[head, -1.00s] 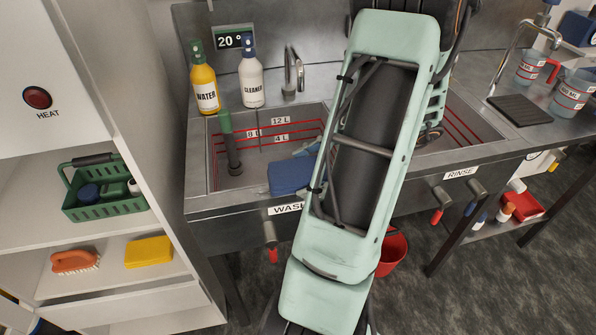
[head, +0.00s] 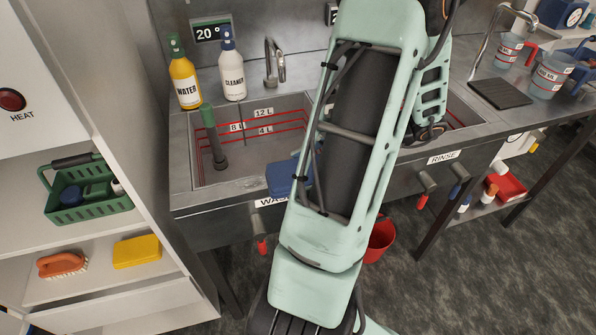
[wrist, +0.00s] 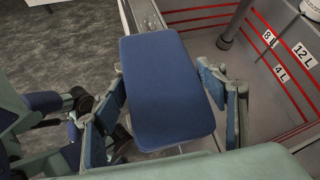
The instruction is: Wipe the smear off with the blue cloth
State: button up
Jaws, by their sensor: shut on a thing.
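The blue cloth (wrist: 165,85) is a thick, flat, rounded pad between the two fingers of my gripper (wrist: 168,92) in the wrist view. My gripper is shut on it, one finger along each side. In the head view the cloth (head: 281,180) shows at the front rim of the wash sink (head: 225,190), just above the WASH label. My arm hides most of the gripper there. I cannot tell whether the cloth touches the rim. I cannot make out the smear in either view; the cloth or my arm may cover it.
A white shelf unit (head: 100,215) is close on the left. A red bucket (head: 380,240) is below.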

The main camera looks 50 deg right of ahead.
jog(key=shift+s+d+f, duration=0.1)
jog(key=shift+s+d, duration=0.25)
jog(key=shift+d, duration=0.1)
jog(key=shift+w+d, duration=0.55)
jog(key=shift+w, duration=0.35)
jog(key=shift+w+d, duration=0.55)
jog(key=shift+w, duration=0.3)
jog(key=shift+r+p, duration=0.2)
jog(key=shift+p, duration=0.1)
jog(key=shift+r+p, duration=2.25)
jog(key=shift+r, duration=0.7)
jog(key=shift+r+p, duration=1.2)
jog(key=shift+r, duration=0.4)
jog(key=shift+f, duration=0.1)
jog(key=shift+a, duration=0.1)
